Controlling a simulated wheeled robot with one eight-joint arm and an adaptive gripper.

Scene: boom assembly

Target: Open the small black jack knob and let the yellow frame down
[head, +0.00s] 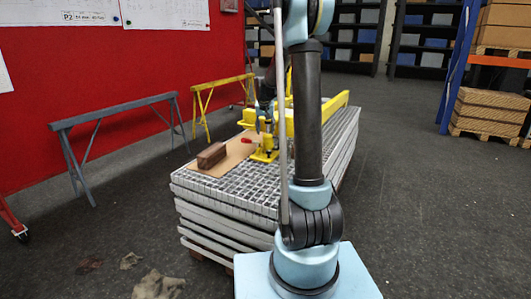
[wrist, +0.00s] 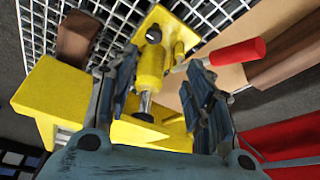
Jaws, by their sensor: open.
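The yellow jack (head: 265,154) stands on the stacked gratings. In the wrist view its yellow cylinder (wrist: 151,68) and silver rod (wrist: 145,103) lie between my fingers. A small black knob (wrist: 153,34) shows on the jack by its base plate, just past my fingertips. A dark round part (wrist: 143,117) shows at the rod's other end. The yellow frame (wrist: 55,92) fills the left of the wrist view; a yellow beam of it (head: 335,104) shows in the head view. My gripper (wrist: 160,68) is open around the jack's cylinder, with no grip visible. In the head view my arm hides part of this.
A red handle (wrist: 228,60) sticks out beside my right finger. A brown block (head: 211,155) lies on cardboard (head: 228,160) on the gratings (head: 240,195). Grey (head: 115,112) and yellow (head: 218,84) trestles stand along the red wall.

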